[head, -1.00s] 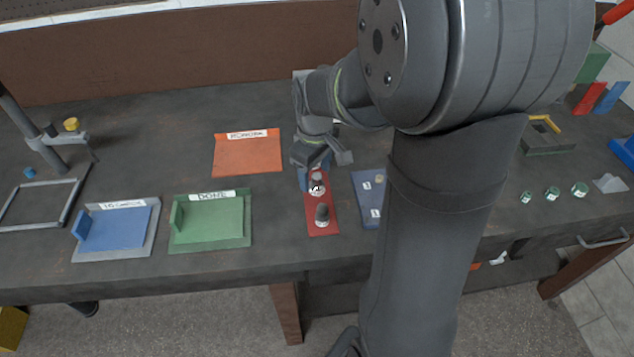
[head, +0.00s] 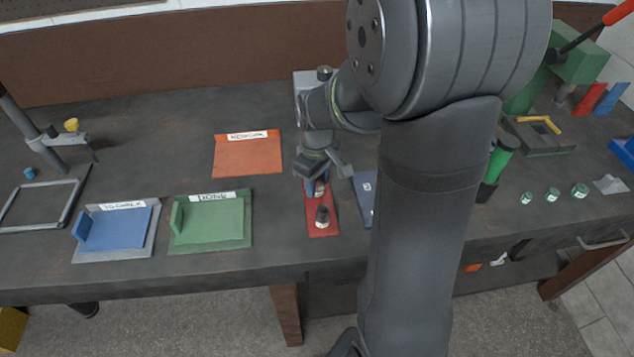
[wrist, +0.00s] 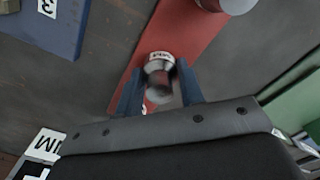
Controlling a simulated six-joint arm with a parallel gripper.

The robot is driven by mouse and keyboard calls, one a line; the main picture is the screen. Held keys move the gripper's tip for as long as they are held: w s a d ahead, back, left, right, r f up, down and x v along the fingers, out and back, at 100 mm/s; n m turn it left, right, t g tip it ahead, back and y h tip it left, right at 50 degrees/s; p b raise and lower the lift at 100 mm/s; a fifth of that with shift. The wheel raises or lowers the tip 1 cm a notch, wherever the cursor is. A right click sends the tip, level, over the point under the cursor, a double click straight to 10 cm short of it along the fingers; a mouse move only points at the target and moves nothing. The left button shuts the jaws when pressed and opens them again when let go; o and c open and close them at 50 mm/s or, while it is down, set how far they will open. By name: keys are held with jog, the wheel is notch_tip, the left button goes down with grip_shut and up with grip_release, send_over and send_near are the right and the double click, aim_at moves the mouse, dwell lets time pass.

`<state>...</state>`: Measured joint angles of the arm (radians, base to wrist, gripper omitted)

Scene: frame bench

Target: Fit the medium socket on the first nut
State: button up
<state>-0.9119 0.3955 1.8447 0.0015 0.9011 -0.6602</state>
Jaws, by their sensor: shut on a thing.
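My gripper (head: 318,183) is over the red strip (head: 323,230), with its blue fingers pointing down. In the wrist view my gripper (wrist: 159,88) is shut on a grey socket (wrist: 160,68) with a white, blurred label band. I cannot tell whether that socket has left the strip. Another grey socket (head: 322,216) stands on the strip nearer the front edge; part of it shows in the wrist view (wrist: 214,4). The blue board (head: 364,205) with number labels lies right of the strip, largely hidden by my arm. No nut shows clearly on its visible part.
An orange tray (head: 247,156), a green tray (head: 210,235) and a blue tray (head: 118,242) lie to the left. Several small green-and-white rings, one of them here (head: 553,194), stand at the right. Bare bench lies between the green tray and the strip.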

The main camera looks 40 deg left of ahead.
jog(key=shift+r, duration=0.15)
notch_tip(320, 180, up, 4)
jog(key=shift+w+d+r, duration=0.1)
jog(key=shift+d+r, duration=0.05)
jog(key=w+d+r+m, duration=0.2)
jog(key=d+m, duration=0.1)
jog(key=d, duration=0.5)
jog(key=w+d+r+m, duration=0.2)
jog(key=w+d+m, duration=0.1)
jog(key=d, duration=0.5)
jog(key=shift+d+r, duration=0.2)
jog(key=shift+r, duration=0.2)
jog(key=shift+f, duration=0.1)
jog(key=shift+f, duration=2.85)
jog(key=shift+f, duration=1.25)
